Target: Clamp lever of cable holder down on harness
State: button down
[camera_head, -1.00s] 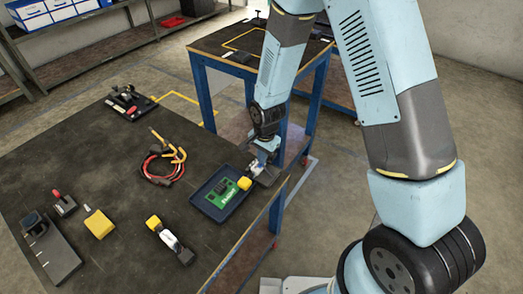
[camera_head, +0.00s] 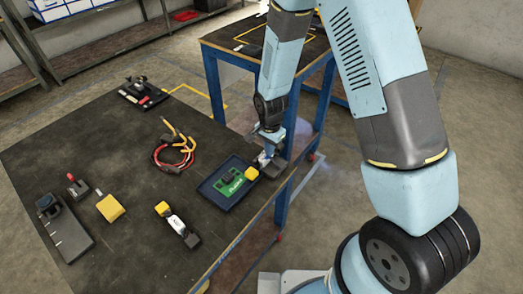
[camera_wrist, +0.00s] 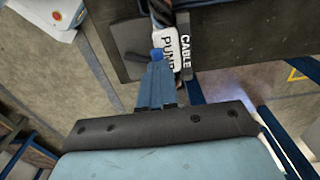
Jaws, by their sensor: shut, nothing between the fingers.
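My gripper (camera_head: 268,152) points down at the near-right table edge, just right of the blue tray. In the wrist view its blue fingers (camera_wrist: 157,56) are shut together and empty. The tips are beside a white label reading PUMP (camera_wrist: 168,56); a dark label reading CABLE (camera_wrist: 186,48) is right of it. A dark block (camera_head: 273,168) sits under the gripper; it may be the cable holder. Its lever is not clearly seen, and contact cannot be told. A red, yellow and black harness (camera_head: 174,152) lies looped mid-table; whether any of it is in the holder cannot be told.
The blue tray (camera_head: 208,187) holds a green circuit board (camera_head: 232,185), with a yellow block (camera_head: 252,173) at its corner. Yellow-and-white part (camera_head: 174,221), yellow block (camera_head: 110,208) and dark fixtures (camera_head: 68,233) (camera_head: 140,95) stand on the table. Bare tabletop lies between them.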

jog(key=shift+s+a+f, duration=0.3)
jog(key=shift+a+f, duration=0.05)
jog(key=shift+f, duration=0.05)
jog(key=shift+w+r, duration=0.1)
jog(key=shift+r, duration=0.2)
jog(key=shift+w+d+r, duration=0.1)
jog(key=shift+w+r, duration=0.05)
jog(key=shift+r, duration=0.7)
notch_tip(320, 180, up, 13)
jog(key=shift+s+d, duration=0.25)
jog(key=shift+d, duration=0.1)
